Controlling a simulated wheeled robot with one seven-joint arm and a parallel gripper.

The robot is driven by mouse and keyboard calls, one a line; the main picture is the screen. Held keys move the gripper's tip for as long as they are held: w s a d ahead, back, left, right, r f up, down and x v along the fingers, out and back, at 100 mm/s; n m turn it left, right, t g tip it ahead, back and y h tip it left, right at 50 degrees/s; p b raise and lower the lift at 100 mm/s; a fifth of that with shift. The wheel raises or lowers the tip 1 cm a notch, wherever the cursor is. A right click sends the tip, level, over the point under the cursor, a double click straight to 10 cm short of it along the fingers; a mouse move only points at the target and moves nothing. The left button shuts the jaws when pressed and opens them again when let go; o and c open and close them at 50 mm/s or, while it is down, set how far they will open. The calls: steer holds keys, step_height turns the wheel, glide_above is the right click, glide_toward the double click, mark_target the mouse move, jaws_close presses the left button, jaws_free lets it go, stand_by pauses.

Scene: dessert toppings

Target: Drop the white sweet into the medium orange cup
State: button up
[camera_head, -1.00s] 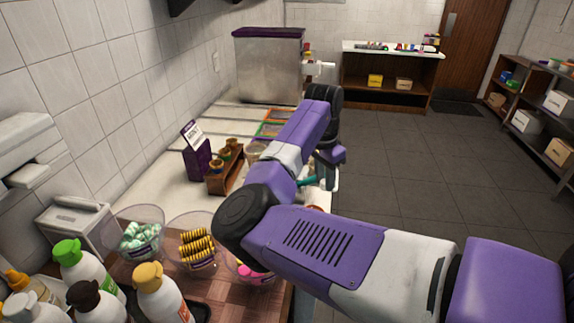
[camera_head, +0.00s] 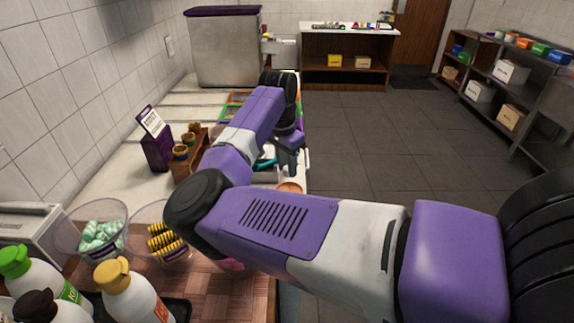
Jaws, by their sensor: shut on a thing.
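My gripper (camera_head: 284,160) is beyond my forearm, low over the right edge of the counter. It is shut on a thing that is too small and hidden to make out. A teal part (camera_head: 265,160) shows beside the gripper; I cannot tell what it belongs to. A small orange-rimmed cup (camera_head: 290,187) shows partly just below the gripper, cut off by my arm. I cannot tell its size class. Pale mint-and-white sweets (camera_head: 100,233) fill a clear bowl (camera_head: 70,240) at the left front. Other cups are hidden.
A bowl of yellow-and-dark sweets (camera_head: 163,240) stands beside the first bowl. Sauce bottles (camera_head: 130,290) fill the left front. A wooden holder with cones (camera_head: 186,152), a purple menu stand (camera_head: 155,145) and a steel bin (camera_head: 225,50) stand along the counter. Floor to the right is clear.

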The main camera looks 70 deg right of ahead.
mark_target(285, 170)
steer(key=o, duration=1)
steer(key=shift+o, duration=0.2)
steer(key=shift+w+a+r+b, duration=0.1)
steer(key=shift+a+r+b, duration=0.1)
steer(key=shift+r, duration=1.1)
steer(key=shift+a+r+b, duration=0.1)
steer(key=shift+r+b, duration=0.05)
steer(key=shift+r, duration=1.1)
steer(key=shift+w+a+r+b, duration=0.1)
steer(key=shift+a+r+b, duration=0.1)
steer(key=shift+r, duration=1.1)
steer(key=shift+s+d, duration=0.1)
